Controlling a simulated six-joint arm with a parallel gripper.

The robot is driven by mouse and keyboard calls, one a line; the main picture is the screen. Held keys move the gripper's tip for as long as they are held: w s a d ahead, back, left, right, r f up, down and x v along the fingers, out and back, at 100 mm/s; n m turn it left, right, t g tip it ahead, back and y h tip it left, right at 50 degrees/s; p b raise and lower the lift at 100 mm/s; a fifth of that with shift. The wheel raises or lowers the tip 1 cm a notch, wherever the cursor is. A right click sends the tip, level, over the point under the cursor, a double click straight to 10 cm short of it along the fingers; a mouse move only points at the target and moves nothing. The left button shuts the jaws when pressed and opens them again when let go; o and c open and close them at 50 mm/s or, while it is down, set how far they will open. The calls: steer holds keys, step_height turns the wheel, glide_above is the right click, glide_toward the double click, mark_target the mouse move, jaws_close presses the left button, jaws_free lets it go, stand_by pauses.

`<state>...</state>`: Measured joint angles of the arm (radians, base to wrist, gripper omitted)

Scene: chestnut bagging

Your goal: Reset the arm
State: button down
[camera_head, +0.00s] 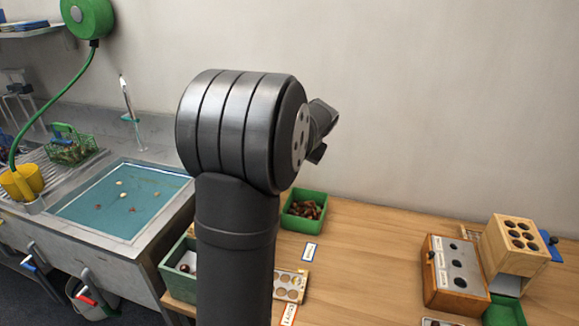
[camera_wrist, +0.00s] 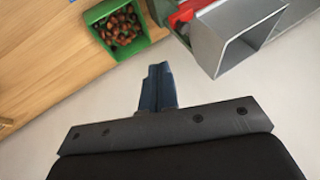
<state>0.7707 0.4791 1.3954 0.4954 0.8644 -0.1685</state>
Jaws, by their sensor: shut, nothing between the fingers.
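My arm stands upright in the middle of the head view, with my gripper (camera_head: 321,128) at its top right, high above the table and in front of the plain wall. In the wrist view my gripper's fingers (camera_wrist: 157,72) are together with nothing between them. No object hangs from my gripper. My arm hides part of the table and the sink's right side.
A green bin of chestnuts (camera_head: 304,222) stands on the wooden table (camera_head: 370,240); another green bin (camera_head: 172,262) is partly behind my arm. Wooden hole boxes (camera_head: 440,262) stand right. A water-filled sink (camera_head: 90,200) is left. The wrist view shows a grey metal chute (camera_wrist: 235,58).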

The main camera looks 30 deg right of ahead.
steer(key=shift+v, duration=1.3)
steer(key=shift+w+f, duration=0.1)
steer(key=shift+f, duration=0.05)
steer(key=w+a+r+x, duration=0.1)
steer(key=a+x, duration=0.1)
steer(key=x, duration=1)
steer(key=shift+w, duration=0.2)
steer(key=shift+d, duration=0.1)
